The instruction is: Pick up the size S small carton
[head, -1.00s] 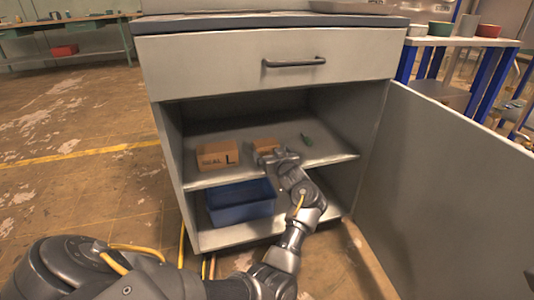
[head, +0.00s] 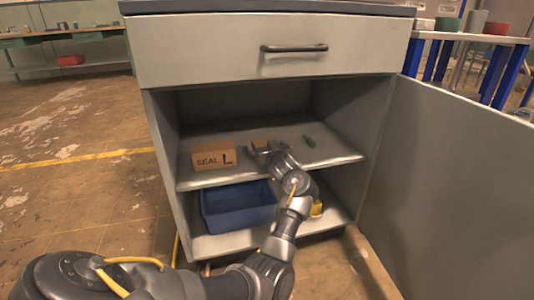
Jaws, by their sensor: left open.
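Two brown cartons sit on the upper shelf of the open cabinet. The larger one (head: 213,156), marked "SEAL L", stands at the left. The smaller carton (head: 260,144) lies to its right, mostly hidden behind my left gripper, and its marking cannot be read. My left gripper (head: 262,150) is open, reaching over the shelf with its fingers at the small carton. I cannot tell whether the fingers touch it. My right gripper is not in view.
A green-handled tool (head: 309,141) lies right of my gripper on the shelf (head: 330,153). A blue bin (head: 238,208) and a yellow item (head: 316,208) are on the lower level.

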